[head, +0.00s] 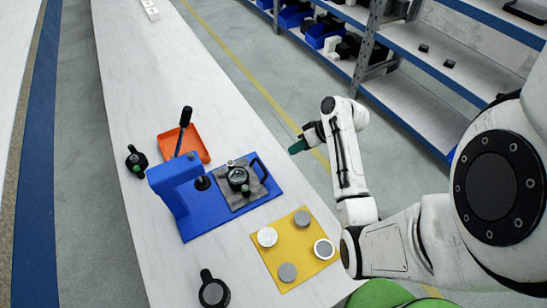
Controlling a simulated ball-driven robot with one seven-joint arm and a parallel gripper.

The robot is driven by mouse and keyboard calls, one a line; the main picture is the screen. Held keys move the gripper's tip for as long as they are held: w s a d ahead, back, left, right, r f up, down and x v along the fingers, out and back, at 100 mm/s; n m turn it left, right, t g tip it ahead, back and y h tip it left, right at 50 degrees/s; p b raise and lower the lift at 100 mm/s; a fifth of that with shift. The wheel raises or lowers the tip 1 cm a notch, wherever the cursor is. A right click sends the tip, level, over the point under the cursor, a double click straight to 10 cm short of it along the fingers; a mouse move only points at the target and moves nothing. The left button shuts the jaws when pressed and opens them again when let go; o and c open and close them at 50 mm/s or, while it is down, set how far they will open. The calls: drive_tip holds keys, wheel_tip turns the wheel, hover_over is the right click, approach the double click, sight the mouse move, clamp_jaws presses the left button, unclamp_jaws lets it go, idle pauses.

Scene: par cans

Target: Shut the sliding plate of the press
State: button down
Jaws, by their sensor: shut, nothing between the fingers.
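The blue press (178,192) stands on the white bench, with its lever (184,132) pointing up. Its grey sliding plate (238,198) lies on the blue base, out to the right of the dark ram (202,183). A round dark die with a ring-shaped top (238,178) sits on the plate, and a black handle (260,168) stands at the plate's right edge. My gripper (296,147) is shut and empty, beyond the bench's right edge and apart from the handle, up and to its right. Its fingertips look green.
An orange tray (196,143) lies behind the press. A yellow mat (287,238) with several round discs is in front. Loose dark round tools (136,160) and (213,291) lie on the bench. Shelves with blue bins (322,33) stand beyond the aisle. The far bench is mostly clear.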

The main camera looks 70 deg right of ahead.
sight(238, 176)
drive_tip(key=x, duration=0.7)
drive_tip(key=shift+w+a+r+p, duration=0.15)
drive_tip(key=shift+w+a+p, duration=0.7)
drive_tip(key=shift+a, duration=0.4)
drive_tip(key=shift+w+a, duration=0.4)
drive_tip(key=shift+w, duration=0.05)
drive_tip(key=w+a, duration=0.2)
drive_tip(key=a, duration=0.1)
drive_tip(key=w+a+p, duration=0.1)
drive_tip(key=w+a, duration=0.1)
drive_tip(key=a, duration=0.1)
drive_tip(key=w+a+p, duration=0.1)
drive_tip(key=w+a, duration=0.2)
drive_tip(key=shift+a, duration=0.2)
